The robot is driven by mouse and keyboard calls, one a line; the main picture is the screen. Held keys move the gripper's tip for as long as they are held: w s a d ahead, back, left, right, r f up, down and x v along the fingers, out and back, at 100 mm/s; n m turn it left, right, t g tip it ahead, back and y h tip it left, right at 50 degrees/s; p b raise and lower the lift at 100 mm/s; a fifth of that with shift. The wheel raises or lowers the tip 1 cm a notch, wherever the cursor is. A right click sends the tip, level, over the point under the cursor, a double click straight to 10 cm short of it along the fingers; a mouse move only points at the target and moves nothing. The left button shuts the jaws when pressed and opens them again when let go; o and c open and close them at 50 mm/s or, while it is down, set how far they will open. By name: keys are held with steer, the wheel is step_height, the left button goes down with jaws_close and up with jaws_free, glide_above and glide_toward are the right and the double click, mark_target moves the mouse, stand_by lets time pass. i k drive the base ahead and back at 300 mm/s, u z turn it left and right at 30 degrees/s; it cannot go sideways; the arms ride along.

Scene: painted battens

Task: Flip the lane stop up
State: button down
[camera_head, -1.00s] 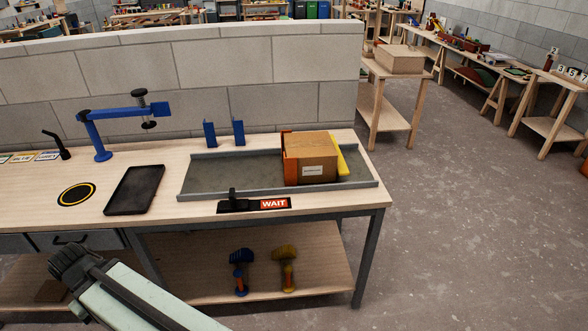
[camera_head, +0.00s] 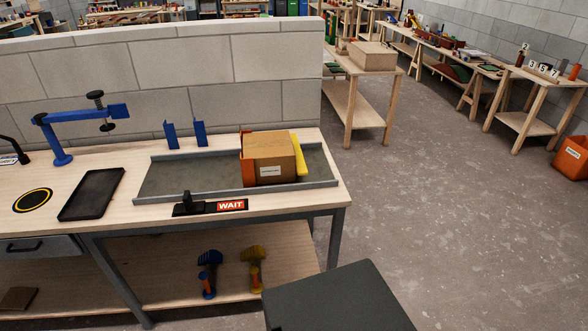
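The lane is a long grey tray (camera_head: 180,182) with a low rim on the workbench. A brown carton (camera_head: 268,160) sits in it, with an orange piece (camera_head: 247,172) at its left side. A yellow bar (camera_head: 299,155) lies across the lane against the carton's right side; I cannot tell how far it tilts. On the bench in front of the lane is a black strip with an upright black knob (camera_head: 187,203) at its left end and a red WAIT label (camera_head: 231,206) at its right. I cannot tell for certain which part is the lane stop. My gripper is out of view.
A black tray (camera_head: 92,194), a yellow-ringed black disc (camera_head: 33,200) and a blue clamp (camera_head: 60,150) are left of the lane. Two blue uprights (camera_head: 186,135) stand behind it. A blue-headed tool (camera_head: 208,275) and a yellow one (camera_head: 253,270) are on the lower shelf. Open floor lies right.

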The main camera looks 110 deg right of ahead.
mark_target(300, 167)
steer(key=z, duration=0.05)
steer(key=k, duration=2.15)
steer(key=z, duration=1.35)
